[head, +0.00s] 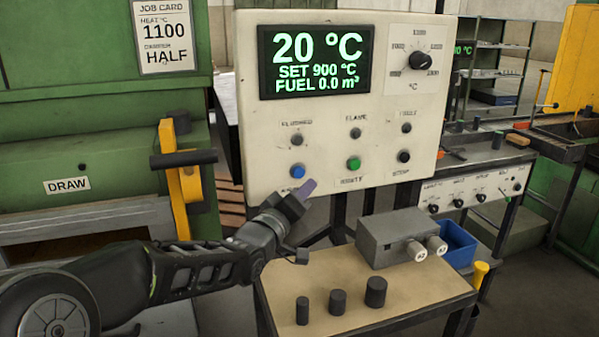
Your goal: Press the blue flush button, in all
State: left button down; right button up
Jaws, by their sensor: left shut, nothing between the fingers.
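The blue flush button (298,171) is at the lower left of the cream control panel (220,15). Its label below is partly covered by my gripper. My left gripper (308,188) is shut and empty, with its tips just below and to the right of the blue button in the picture. I cannot tell whether it touches the panel, and the button itself is uncovered. A dark lamp (296,140) sits above the button under a label that seems to read FLUSHED. The display (315,61) reads 20 °C, SET 900 °C, FUEL 0.0 m³. My right gripper is not in view.
A green button (354,163) and a black button (403,157) sit right of the blue one. A dial (419,60) is at upper right. Below stands a table (345,320) with dark billets (338,301) and a grey box (390,240). A yellow lever (180,180) is at left.

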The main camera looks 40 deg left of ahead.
aim_at(299, 172)
pick_arm(q)
jog(key=shift+w+a+b, duration=0.3)
jog(key=shift+w+a, duration=0.25)
jog(key=shift+a, duration=0.2)
jog(key=shift+w+a+b, duration=0.25)
jog(key=shift+w+a, duration=0.25)
jog(key=shift+a, duration=0.25)
jog(key=shift+a, duration=0.1)
dwell(0.9)
jog(key=shift+w+a, duration=0.25)
jog(key=shift+w+a+b, duration=0.2)
jog(key=shift+a+b, duration=0.1)
jog(key=shift+b, duration=0.05)
dwell(0.6)
jog(key=shift+s+d, duration=0.1)
dwell(0.4)
jog(key=shift+s+d+b, duration=0.35)
jog(key=shift+d+b, duration=0.1)
jog(key=shift+d, duration=0.1)
